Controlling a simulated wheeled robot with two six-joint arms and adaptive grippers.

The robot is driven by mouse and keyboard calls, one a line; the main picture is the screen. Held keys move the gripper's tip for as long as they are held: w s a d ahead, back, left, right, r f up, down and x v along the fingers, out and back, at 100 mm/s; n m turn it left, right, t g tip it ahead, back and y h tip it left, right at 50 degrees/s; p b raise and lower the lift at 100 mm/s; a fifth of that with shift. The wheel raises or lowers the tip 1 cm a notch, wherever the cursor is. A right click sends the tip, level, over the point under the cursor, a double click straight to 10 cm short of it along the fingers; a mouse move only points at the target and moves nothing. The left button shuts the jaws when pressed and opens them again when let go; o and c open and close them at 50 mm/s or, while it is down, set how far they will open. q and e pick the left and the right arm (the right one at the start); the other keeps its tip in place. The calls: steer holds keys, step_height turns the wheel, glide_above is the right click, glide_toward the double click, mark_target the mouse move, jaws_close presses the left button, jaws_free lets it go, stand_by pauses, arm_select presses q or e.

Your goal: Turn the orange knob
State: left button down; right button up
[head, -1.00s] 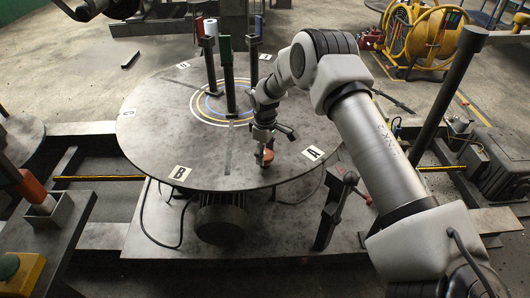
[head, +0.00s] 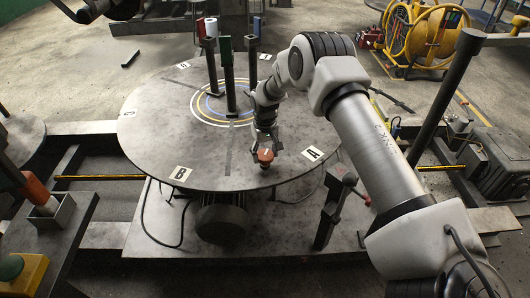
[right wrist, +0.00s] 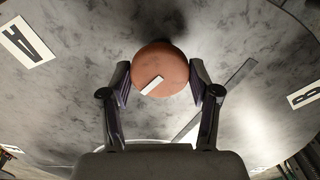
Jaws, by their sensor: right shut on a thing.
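The orange knob (head: 265,155) sits on the round grey table (head: 160,140), near its front edge between the labels A and B. In the right wrist view the knob (right wrist: 160,68) is round, with a white bar mark on its top slanting up to the right. My right gripper (head: 265,146) is over the knob, and in the wrist view its two fingers (right wrist: 160,80) press against the knob's left and right sides. My left gripper is not in view.
Label A (head: 312,154) lies right of the knob and label B (head: 180,174) lies to the left. Several upright posts, one green-topped (head: 226,75), stand at the table's middle.

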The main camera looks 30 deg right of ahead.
mark_target(265, 155)
steer(key=shift+s+f+m, duration=0.1)
steer(key=shift+m, duration=0.3)
steer(key=o, duration=1.2)
steer(key=shift+c, duration=0.2)
step_height(265, 155, up, 12)
